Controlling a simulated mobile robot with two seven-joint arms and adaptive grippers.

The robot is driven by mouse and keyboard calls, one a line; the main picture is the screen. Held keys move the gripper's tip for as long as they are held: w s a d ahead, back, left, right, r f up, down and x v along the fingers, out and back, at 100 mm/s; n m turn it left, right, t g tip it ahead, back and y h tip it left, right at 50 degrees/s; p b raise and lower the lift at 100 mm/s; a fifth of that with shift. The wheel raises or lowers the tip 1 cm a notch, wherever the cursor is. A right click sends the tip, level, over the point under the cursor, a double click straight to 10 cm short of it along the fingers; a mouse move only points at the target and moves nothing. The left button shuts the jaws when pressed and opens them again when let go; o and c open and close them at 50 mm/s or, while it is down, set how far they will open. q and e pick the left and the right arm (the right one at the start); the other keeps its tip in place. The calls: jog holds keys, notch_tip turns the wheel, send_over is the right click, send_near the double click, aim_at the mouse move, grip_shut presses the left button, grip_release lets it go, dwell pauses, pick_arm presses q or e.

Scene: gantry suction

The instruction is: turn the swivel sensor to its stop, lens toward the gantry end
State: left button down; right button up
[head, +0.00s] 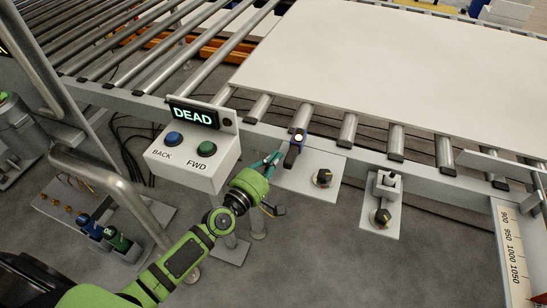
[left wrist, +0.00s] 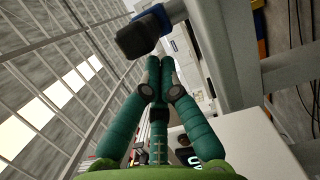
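The swivel sensor (head: 292,155) is a small dark body with a glowing yellow-white lens at its top, mounted at the front rail of the roller bed. In the head view its lens faces up toward the camera. My left gripper (head: 276,160) is just left of the sensor, its teal fingers pointing at it; I cannot tell whether they touch. In the left wrist view the gripper (left wrist: 160,70) has its fingers together with nothing visible between them. A dark block on a grey bar is just beyond the fingertips; I cannot tell whether it is the sensor. My right gripper is not in view.
A control box (head: 210,168) with a lit "DEAD" display and BACK and FWD buttons stands left of the gripper. Plates with black knobs (head: 323,177) (head: 381,216) are to the right. A large pale sheet (head: 390,70) lies on the rollers. A ruler scale (head: 512,255) is at far right.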

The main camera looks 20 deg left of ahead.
pick_arm(q)
jog(key=shift+s+d+r+n+y+p, duration=0.1)
jog(key=shift+d+r+n+y+p, duration=0.15)
jog(key=shift+y+p, duration=0.3)
jog(key=shift+s+f, duration=0.1)
jog(key=shift+f, duration=0.05)
jog(key=shift+d+n+y+p, duration=0.1)
jog(key=shift+n+y+p, duration=0.15)
jog(key=shift+p, duration=0.1)
jog(key=shift+d+y+p, duration=0.2)
jog(key=shift+y+p, duration=0.1)
jog(key=shift+p, duration=0.05)
